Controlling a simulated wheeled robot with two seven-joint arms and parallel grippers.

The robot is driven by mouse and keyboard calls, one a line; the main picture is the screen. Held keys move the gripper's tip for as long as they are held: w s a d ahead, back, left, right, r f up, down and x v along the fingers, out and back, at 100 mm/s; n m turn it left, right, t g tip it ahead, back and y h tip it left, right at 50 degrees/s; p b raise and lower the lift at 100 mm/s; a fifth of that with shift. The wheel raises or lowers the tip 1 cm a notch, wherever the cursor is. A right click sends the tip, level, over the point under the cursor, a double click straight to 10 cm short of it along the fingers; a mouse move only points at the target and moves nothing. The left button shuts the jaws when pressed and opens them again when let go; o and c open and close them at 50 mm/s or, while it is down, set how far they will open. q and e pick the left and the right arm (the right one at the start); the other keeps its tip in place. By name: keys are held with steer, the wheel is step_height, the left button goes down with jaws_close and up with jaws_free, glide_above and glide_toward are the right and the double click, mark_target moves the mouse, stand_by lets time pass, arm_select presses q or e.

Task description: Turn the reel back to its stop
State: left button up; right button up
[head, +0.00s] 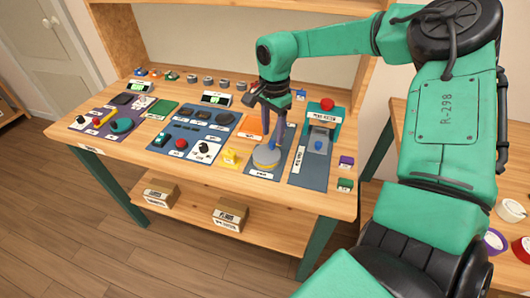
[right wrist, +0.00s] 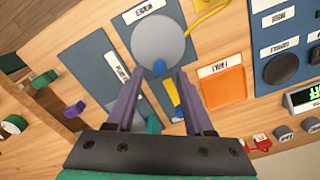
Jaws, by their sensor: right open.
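The reel (head: 266,158) is a flat grey disc on a dark blue mat near the table's front edge, with a yellow part at its rim in the head view. In the right wrist view the reel (right wrist: 157,38) shows as a round grey face with a blue knob (right wrist: 158,66) at its near rim. My right gripper (head: 279,143) is over the reel, pointing down. In the right wrist view its two purple fingers (right wrist: 158,78) are apart, with the blue knob between or just beyond the tips. Contact cannot be told. My left gripper is not in view.
Right of the reel is a blue panel with a blue slider (head: 318,146) and a red button (head: 327,104). An orange pad (right wrist: 222,88) and a yellow piece (head: 230,158) are close by. Panels with knobs fill the table's left. Purple and green blocks (head: 345,184) sit at the right edge.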

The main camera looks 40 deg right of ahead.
mark_target(273, 141)
steer(key=shift+f+b, duration=1.45)
steer(key=shift+f, duration=0.35)
steer(key=shift+r, duration=0.2)
